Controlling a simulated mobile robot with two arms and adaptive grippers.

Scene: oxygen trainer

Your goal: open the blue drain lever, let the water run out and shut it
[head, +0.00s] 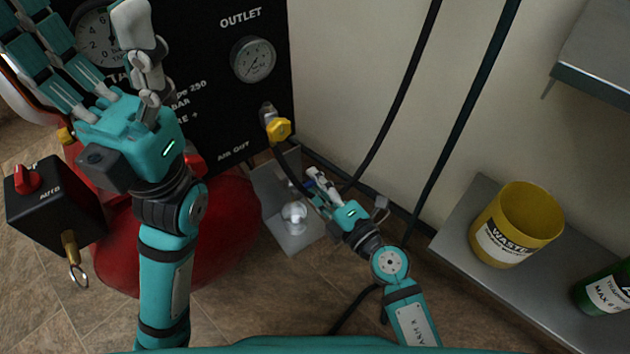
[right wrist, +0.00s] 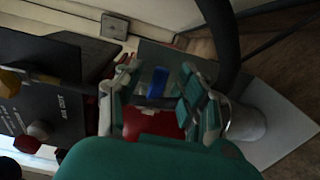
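The blue drain lever (right wrist: 157,82) shows in the right wrist view, low beside the red tank (right wrist: 150,122). My right gripper (right wrist: 155,75) is open, with its fingers on either side of the lever and gaps visible between. In the head view the right gripper (head: 318,186) is low by the wall, and its fingers hide most of the lever area. My left gripper (head: 88,60) is open and empty in front of the black panel. No running water can be made out.
A clear glass vessel (head: 294,217) stands on a metal plate (head: 290,240) beside the right gripper. A yellow valve knob (head: 278,129) and dark hoses (head: 400,90) are above it. A shelf (head: 455,245) at right holds a yellow waste bin (head: 515,222).

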